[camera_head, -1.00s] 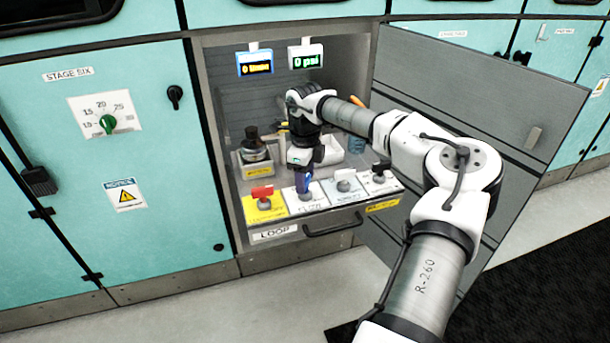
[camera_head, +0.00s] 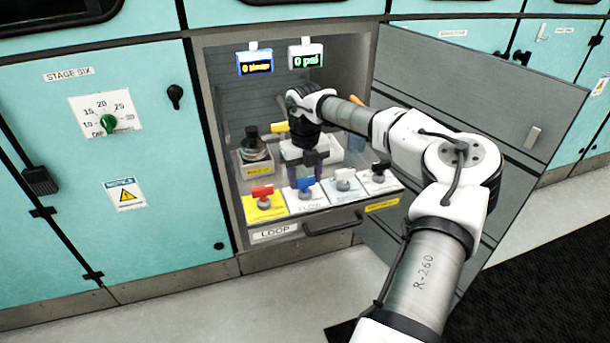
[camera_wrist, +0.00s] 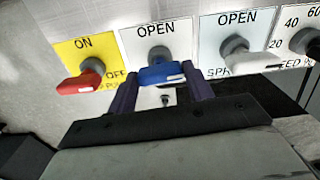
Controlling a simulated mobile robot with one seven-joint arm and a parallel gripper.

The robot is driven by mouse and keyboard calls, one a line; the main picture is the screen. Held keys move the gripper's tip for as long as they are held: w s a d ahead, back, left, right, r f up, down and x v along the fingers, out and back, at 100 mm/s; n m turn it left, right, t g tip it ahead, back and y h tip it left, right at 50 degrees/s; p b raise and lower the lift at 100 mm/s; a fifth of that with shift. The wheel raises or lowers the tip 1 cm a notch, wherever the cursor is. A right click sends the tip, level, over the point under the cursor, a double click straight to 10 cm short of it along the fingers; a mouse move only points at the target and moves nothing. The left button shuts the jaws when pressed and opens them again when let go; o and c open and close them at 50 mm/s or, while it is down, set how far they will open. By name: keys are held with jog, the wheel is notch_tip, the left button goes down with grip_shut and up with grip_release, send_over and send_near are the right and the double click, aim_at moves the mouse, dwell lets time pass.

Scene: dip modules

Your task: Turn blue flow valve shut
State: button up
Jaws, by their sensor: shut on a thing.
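The blue flow valve (camera_head: 305,184) sits on a white plate in the open cabinet's sloped panel, between a red-handled and a white-handled valve. In the wrist view the blue handle (camera_wrist: 162,74) lies sideways below the word OPEN, its white mark at the right end. My gripper (camera_wrist: 162,92) has a dark finger at each side of that handle and is shut on it. In the head view my gripper (camera_head: 305,160) is just behind the blue handle; finger contact is hard to see there. The lower plate lettering is partly hidden.
The red valve (camera_head: 262,191) on a yellow plate is close on the left, the white-handled valve (camera_head: 345,174) close on the right. The flow display (camera_head: 255,63) and pressure display (camera_head: 305,56) read 0. The open cabinet door (camera_head: 480,100) is at right.

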aim_at(305, 178)
jog(key=shift+m, duration=0.6)
jog(key=o, duration=1)
notch_tip(305, 178, up, 14)
jog(key=shift+f, duration=0.1)
